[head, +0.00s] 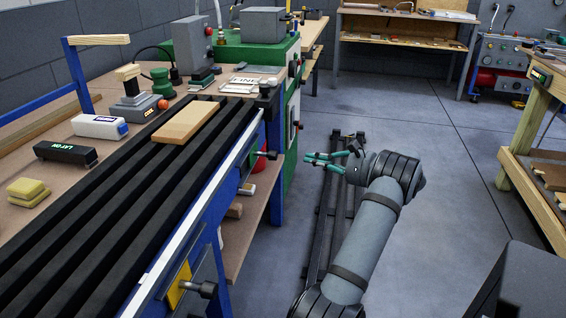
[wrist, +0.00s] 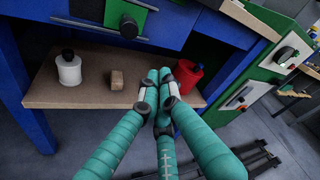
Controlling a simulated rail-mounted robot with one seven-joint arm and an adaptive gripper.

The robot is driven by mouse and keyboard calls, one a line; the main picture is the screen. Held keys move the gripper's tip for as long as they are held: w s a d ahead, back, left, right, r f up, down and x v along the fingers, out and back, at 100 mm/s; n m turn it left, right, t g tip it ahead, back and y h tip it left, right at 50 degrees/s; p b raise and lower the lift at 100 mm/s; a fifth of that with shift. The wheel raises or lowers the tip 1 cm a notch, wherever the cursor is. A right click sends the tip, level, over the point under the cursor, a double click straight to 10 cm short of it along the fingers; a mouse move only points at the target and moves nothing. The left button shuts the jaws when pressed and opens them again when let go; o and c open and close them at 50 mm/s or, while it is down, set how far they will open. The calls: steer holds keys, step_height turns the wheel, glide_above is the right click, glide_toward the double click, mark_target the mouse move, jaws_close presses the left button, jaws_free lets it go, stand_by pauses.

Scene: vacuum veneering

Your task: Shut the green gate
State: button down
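The green gate (wrist: 115,13) shows as a bright green plate at the top edge of the wrist view, on the blue front of the long bench. A round black knob (wrist: 128,27) stands out from it, and a dark rail runs across below. Its upper part is cut off, so I cannot tell how far open it is. My gripper (wrist: 159,74) has teal fingers with their tips drawn together and nothing between them. It is below and to the right of the knob, apart from it. In the head view my gripper (head: 306,158) is right of the bench.
A lower shelf (wrist: 95,92) holds a white bottle (wrist: 69,70), a wooden block (wrist: 117,80) and a red container (wrist: 188,76). A yellow gate (head: 179,285) with a knob is nearer on the bench. A green cabinet (head: 291,140) stands beyond.

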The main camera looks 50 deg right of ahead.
mark_target(264, 155)
steer(key=w+a+b, duration=0.1)
steer(key=w+a, duration=0.2)
steer(key=w, duration=0.4)
steer(key=shift+w+a+r, duration=0.3)
steer(key=shift+w+a, duration=0.1)
steer(key=shift+b, duration=0.35)
